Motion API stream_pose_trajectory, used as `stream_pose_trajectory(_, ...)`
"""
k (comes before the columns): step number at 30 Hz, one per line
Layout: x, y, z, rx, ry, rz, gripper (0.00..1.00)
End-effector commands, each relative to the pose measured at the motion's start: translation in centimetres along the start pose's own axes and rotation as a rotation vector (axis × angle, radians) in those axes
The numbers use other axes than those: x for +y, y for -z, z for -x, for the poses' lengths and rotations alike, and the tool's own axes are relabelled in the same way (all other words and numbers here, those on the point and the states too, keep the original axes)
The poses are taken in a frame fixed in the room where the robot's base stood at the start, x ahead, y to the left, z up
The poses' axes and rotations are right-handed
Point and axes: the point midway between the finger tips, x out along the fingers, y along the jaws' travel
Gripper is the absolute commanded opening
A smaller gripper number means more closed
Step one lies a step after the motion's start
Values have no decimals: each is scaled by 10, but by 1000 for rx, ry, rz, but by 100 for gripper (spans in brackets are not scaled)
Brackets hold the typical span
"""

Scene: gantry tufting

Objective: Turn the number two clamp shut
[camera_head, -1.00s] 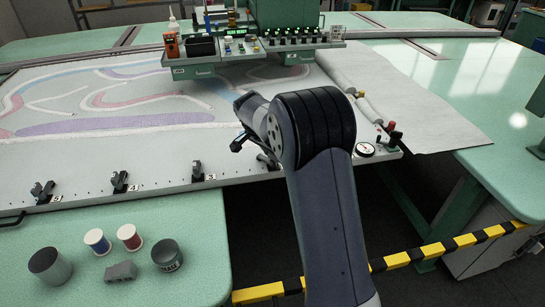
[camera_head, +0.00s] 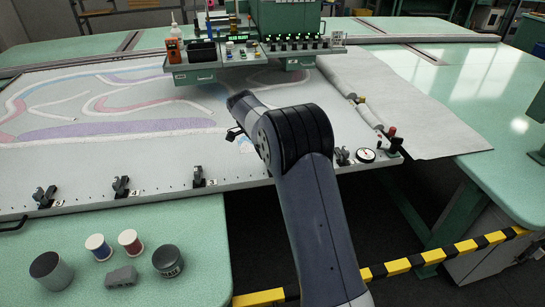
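Black clamps line the front edge of the white frame (camera_head: 90,196). The clamps marked 5 (camera_head: 44,197), 4 (camera_head: 121,187) and 3 (camera_head: 199,176) show at the left. Another clamp (camera_head: 342,156) stands right of my arm, beside the gauge; its number is not legible. The number two clamp is not visible; its likely place, between clamp 3 and that clamp, is behind my arm. My gripper (camera_head: 234,132) shows only as a small dark part left of my wrist, over the fabric. Its fingers are mostly hidden, so I cannot tell its opening or contact.
A tufting carriage (camera_head: 195,75) with lit controls stands at the back. Two thread spools (camera_head: 98,246), dark cups (camera_head: 168,260) and a grey block (camera_head: 121,276) sit on the green table front left. A round gauge (camera_head: 366,156) and red knob (camera_head: 392,131) are at the frame's right corner.

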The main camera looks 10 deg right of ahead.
Motion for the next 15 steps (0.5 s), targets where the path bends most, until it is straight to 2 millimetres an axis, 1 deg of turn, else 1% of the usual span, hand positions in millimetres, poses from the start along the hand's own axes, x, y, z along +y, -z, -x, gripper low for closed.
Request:
stream_pose_trajectory(13,0,-1,0,-2,-3,-11,15)
stream_pose_trajectory(14,0,-1,0,-2,-3,-11,39)
stream_pose_trajectory(15,0,-1,0,-2,-3,-11,42)
